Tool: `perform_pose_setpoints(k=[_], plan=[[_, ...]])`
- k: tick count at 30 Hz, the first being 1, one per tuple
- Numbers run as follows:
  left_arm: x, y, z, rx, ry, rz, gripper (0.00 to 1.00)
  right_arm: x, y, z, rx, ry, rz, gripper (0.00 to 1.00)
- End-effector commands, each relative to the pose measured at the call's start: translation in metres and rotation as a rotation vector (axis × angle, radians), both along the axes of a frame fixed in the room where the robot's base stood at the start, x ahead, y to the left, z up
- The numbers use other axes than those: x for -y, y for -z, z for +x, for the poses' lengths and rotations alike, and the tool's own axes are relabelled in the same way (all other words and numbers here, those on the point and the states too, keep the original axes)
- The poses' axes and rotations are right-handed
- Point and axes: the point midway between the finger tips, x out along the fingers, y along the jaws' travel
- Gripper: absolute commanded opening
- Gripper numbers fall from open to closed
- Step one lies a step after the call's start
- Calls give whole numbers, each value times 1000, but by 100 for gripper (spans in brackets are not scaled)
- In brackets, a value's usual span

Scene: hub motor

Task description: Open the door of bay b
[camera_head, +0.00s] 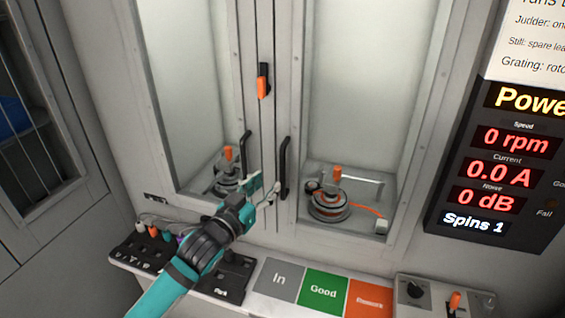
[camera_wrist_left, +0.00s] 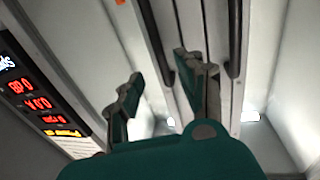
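Two glazed bay doors stand side by side, the left door (camera_head: 184,70) and the right door (camera_head: 372,75). I cannot read which is bay b. Both look shut. The left door has a black bar handle (camera_head: 244,157), the right door another (camera_head: 284,168). Between them, higher up, is an orange and black latch (camera_head: 263,82). My left gripper (camera_head: 262,190) is open and empty, low near the right door's handle. In the left wrist view its fingers (camera_wrist_left: 160,95) are spread, with a black handle (camera_wrist_left: 156,40) showing beyond the gap. Contact is not visible. My right gripper is out of view.
Motors on stands sit behind the glass, one left (camera_head: 228,180) and one right (camera_head: 330,204). Below, a shelf has In, Good (camera_head: 323,293) and orange sections, a black tray (camera_head: 140,252) and a control box (camera_head: 432,295). A red readout panel (camera_head: 500,170) is at right.

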Motion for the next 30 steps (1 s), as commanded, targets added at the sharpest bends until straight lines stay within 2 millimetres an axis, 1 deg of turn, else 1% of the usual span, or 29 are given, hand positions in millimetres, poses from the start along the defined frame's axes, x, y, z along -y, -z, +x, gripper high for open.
perform_pose_setpoints(k=[1,6,12,18,26,27,30], plan=[[6,-5,11,1,0,0,38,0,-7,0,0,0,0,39],[24,-4,42,1,-1,0,38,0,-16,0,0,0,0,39],[38,-2,67,1,0,0,38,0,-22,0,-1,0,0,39],[44,-1,78,1,0,0,38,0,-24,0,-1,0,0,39],[44,0,79,1,0,0,38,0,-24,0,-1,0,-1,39],[44,0,79,1,0,0,37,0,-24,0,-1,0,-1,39],[44,0,78,0,0,1,24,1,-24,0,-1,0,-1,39]])
